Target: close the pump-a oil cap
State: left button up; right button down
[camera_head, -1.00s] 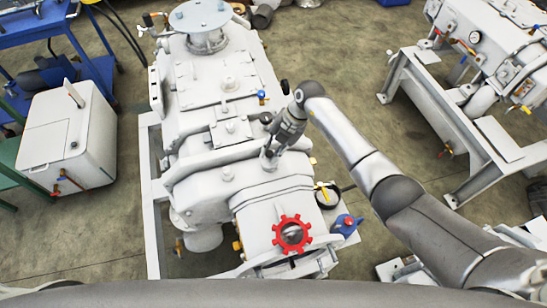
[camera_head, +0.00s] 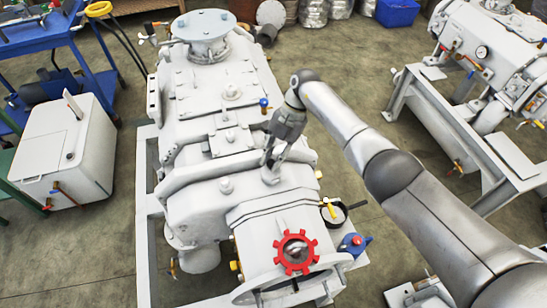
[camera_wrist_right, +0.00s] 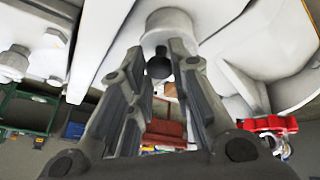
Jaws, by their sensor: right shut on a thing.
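The white pump (camera_head: 240,125) fills the middle of the head view, with a small light-coloured cap (camera_head: 270,177) on its upper body. My right gripper (camera_head: 271,168) points down at this cap from above and covers much of it. In the right wrist view the cap shows as a pale round part (camera_wrist_right: 168,25) with a dark stub (camera_wrist_right: 158,67) at its end. The right gripper's fingers (camera_wrist_right: 160,62) stand on both sides of it, shut on the cap. I cannot tell how far the cap is seated. My left gripper is not in view.
A red handwheel (camera_head: 297,252) and a blue fitting with a red top (camera_head: 354,243) are at the pump's near end. Another pump (camera_head: 490,60) on a grey frame stands right. A white box (camera_head: 65,150) stands left. Bare floor lies between.

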jog(key=shift+s, duration=0.1)
jog(key=c, duration=1.3)
grip_release()
jog(key=v, duration=1.2)
jog(key=shift+f, duration=0.15)
